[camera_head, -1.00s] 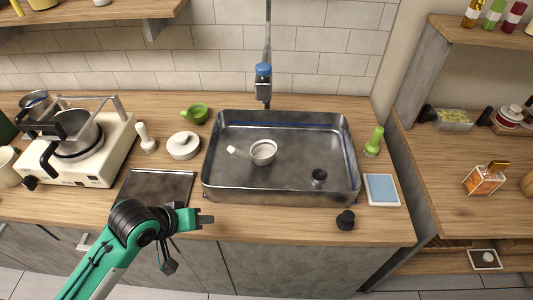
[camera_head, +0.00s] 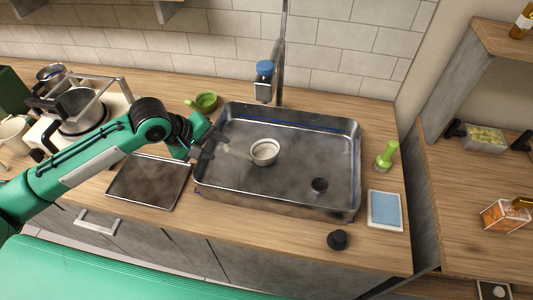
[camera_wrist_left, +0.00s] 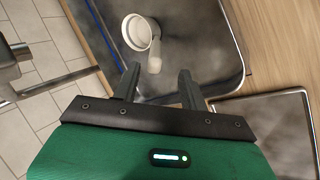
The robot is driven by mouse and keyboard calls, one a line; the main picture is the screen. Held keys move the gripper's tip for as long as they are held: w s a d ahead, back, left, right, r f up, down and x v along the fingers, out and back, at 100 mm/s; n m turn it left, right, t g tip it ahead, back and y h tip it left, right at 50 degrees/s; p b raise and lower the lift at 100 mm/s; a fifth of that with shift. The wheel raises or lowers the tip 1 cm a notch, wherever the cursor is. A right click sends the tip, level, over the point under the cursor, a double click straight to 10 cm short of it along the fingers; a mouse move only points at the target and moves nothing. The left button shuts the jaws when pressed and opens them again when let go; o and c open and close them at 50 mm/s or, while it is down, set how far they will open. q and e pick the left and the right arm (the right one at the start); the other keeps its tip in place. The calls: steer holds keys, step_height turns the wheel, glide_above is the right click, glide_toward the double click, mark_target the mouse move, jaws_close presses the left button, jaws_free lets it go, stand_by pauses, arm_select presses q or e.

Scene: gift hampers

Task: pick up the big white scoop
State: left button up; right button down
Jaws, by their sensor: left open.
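The white scoop (camera_head: 264,151) lies in the grey metal sink (camera_head: 292,187), its round bowl near the middle and its handle pointing left. It also shows in the left wrist view (camera_wrist_left: 139,34), with the handle pointing down between the fingers. My left gripper (camera_head: 207,150) is over the sink's left side, close to the handle end. In the left wrist view its fingers (camera_wrist_left: 158,76) are open with a gap, and nothing is clamped between them. Whether the fingers touch the handle cannot be told. My right gripper is not in view.
A tap (camera_head: 265,85) stands behind the sink. A green cup (camera_head: 206,102) is just behind my left gripper. A dark tray (camera_head: 150,182) lies left of the sink. A green-handled brush (camera_head: 386,155) and a blue pad (camera_head: 384,209) are on the right.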

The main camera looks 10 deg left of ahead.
mark_target(225, 149)
arm_select(q)
steer(key=x, duration=0.4)
steer(key=shift+w+d+p, duration=0.15)
steer(key=shift+p, duration=0.15)
steer(key=shift+d+f, duration=0.1)
steer(key=shift+f, duration=0.1)
steer(key=shift+w+f, duration=0.1)
steer(key=shift+w, duration=0.1)
steer(key=p+x, duration=0.1)
steer(key=x, duration=0.1)
steer(key=p+x, duration=0.1)
steer(key=x, duration=0.1)
steer(key=shift+w+d, duration=0.1)
steer(key=shift+w, duration=0.25)
steer(key=shift+d+f, duration=0.1)
steer(key=shift+f, duration=0.1)
jaws_close()
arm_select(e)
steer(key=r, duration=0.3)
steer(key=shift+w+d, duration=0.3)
